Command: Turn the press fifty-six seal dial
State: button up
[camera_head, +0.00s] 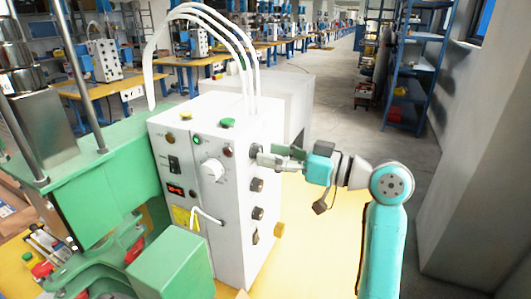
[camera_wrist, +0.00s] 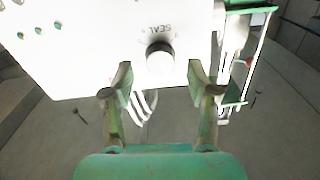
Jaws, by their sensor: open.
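The seal dial (camera_wrist: 160,60) is a round knob with a dark rim and a bright face, under the word SEAL, which appears upside down in the wrist view. It sits on a white panel of the control box (camera_head: 228,252). My gripper (camera_wrist: 161,76) is open, its fingertips to the left and right of the dial with a gap on each side. In the head view my gripper (camera_head: 270,156) reaches in from the right, close to the upper part of the box's right face. Its fingers partly cover that area, and contact is not clear.
More dark knobs (camera_head: 257,185) run down the box's right face. A large white dial (camera_head: 212,171) and buttons are on the front face. White hoses (camera_head: 240,50) rise from the top. A green press (camera_head: 115,190) stands at left; a yellow table (camera_head: 320,225) lies below.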

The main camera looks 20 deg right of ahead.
jog(key=shift+x, duration=1.05)
grip_shut()
jog(key=shift+n, duration=0.3)
jog(key=n, duration=1)
